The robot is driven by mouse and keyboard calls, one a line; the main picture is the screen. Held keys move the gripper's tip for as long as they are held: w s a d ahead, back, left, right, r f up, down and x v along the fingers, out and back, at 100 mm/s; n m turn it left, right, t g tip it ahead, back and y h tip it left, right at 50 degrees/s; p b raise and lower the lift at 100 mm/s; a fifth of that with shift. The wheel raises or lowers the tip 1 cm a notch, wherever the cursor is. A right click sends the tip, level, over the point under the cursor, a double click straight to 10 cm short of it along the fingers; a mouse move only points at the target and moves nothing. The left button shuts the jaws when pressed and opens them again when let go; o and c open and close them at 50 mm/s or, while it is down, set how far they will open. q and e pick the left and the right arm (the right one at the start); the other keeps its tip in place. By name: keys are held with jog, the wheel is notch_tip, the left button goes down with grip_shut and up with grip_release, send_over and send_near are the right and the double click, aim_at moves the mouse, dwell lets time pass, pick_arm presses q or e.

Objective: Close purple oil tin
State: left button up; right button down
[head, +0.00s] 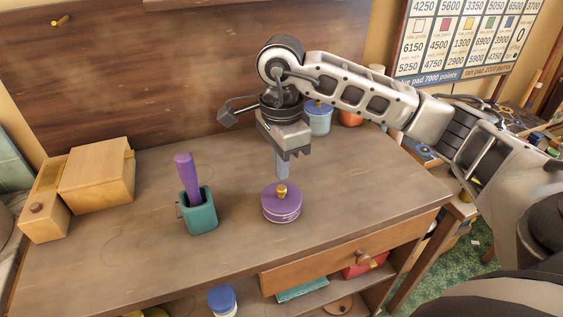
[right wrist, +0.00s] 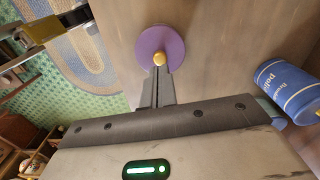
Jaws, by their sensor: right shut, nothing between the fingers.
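The purple oil tin (head: 281,206) stands upright on the wooden desk, with a purple top and a gold knob (head: 282,190). Pale lines run around its side; I cannot tell how tightly the lid sits. In the right wrist view its round purple top (right wrist: 150,42) shows beyond my fingers. My right gripper (head: 282,174) points down just above the knob, shut and empty. In the right wrist view the fingertips (right wrist: 159,72) overlap the knob's edge; I cannot tell whether they touch. My left gripper is not in view.
A teal cup (head: 200,214) holding a purple-handled thing stands left of the tin. Wooden boxes (head: 98,180) stand further left. A blue tin (head: 318,121) stands behind my gripper and shows in the right wrist view (right wrist: 288,88). The desk around the purple tin is clear.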

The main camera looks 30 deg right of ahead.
jog(key=shift+f, duration=0.35)
pick_arm(q)
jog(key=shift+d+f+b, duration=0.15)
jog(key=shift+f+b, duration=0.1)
jog(key=shift+b, duration=0.3)
pick_arm(e)
jog(key=shift+f, duration=0.4)
pick_arm(q)
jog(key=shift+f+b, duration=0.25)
jog(key=shift+b, duration=0.05)
pick_arm(e)
jog(key=shift+f, duration=0.35)
pick_arm(q)
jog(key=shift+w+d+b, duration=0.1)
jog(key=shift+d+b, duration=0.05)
jog(key=shift+b, duration=0.2)
pick_arm(e)
jog(key=shift+f, duration=0.4)
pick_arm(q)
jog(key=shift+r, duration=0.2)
